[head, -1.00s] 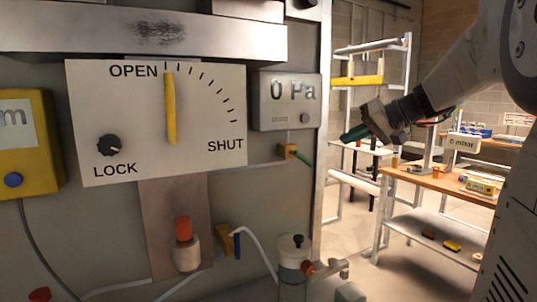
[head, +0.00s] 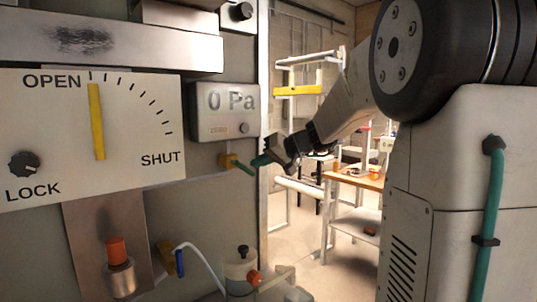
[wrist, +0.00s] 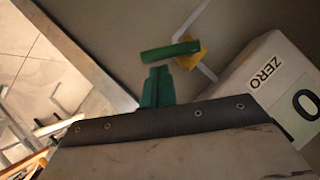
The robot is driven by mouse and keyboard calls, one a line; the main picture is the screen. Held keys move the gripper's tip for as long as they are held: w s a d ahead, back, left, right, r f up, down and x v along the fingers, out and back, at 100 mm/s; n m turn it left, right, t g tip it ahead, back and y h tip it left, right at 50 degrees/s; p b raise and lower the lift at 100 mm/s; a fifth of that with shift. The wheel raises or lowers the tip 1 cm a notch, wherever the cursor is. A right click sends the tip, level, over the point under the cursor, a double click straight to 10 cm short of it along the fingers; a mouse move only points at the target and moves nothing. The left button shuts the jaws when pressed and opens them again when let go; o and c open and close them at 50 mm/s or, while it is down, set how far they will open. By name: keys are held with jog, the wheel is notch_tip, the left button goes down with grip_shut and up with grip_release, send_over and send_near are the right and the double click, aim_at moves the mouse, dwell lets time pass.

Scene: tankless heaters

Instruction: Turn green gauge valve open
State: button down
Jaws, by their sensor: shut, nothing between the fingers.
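The green gauge valve handle (head: 243,168) sticks out down and to the right from its small yellow valve body (head: 227,160), below the grey gauge box (head: 224,112) reading "0 Pa". In the wrist view the green handle (wrist: 170,51) lies across just beyond my fingertips, with its yellow body (wrist: 190,56) at its right end. My gripper (head: 261,160) has green fingers, shut and empty, just right of the handle. In the wrist view the gripper (wrist: 157,72) points at the handle, with a small gap seeming to lie between them.
The panel has a white OPEN/SHUT dial plate (head: 130,130) with a yellow pointer (head: 96,122) near OPEN, and a LOCK knob (head: 24,164). Below are a blue-handled valve (head: 180,262) and an orange-topped fitting (head: 117,252). A workbench (head: 358,180) and shelf stand behind at right.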

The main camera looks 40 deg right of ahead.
aim_at(251, 173)
jog(key=shift+a+f, duration=0.15)
jog(key=shift+f, duration=0.05)
jog(key=shift+f+m+y, duration=0.35)
jog(key=shift+m+y, duration=0.05)
dwell(0.6)
jog(key=shift+a+f+m+t+y, duration=0.25)
jog(key=shift+f+m+t+y, duration=0.25)
jog(key=shift+f+m+y, duration=0.55)
jog(key=a+f+m+t+y, duration=0.1)
jog(key=m, duration=0.2)
jog(key=shift+a+f+y, duration=0.15)
jog(key=shift+a+y, duration=0.05)
jog(key=shift+y, duration=0.15)
jog(key=shift+a+f, duration=0.1)
jog(key=shift+a, duration=0.05)
